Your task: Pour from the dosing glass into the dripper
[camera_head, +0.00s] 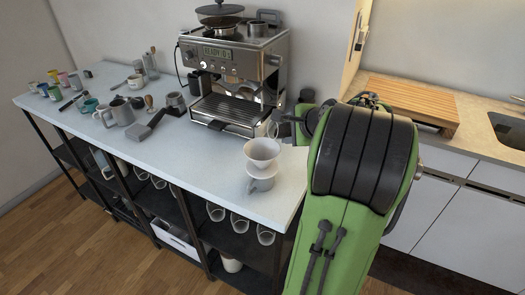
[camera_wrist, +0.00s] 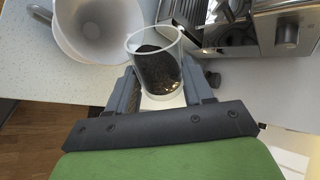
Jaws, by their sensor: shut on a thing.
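My gripper (camera_wrist: 161,76) is shut on the dosing glass (camera_wrist: 155,44), a clear cylinder with dark coffee grounds inside. My arm hides most of the gripper there, behind and right of the dripper. I cannot tell how far the glass is tilted.
An espresso machine (camera_head: 236,72) stands behind the dripper. A wooden board (camera_head: 405,98) is on the right counter. The counter's front left of the dripper is clear.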

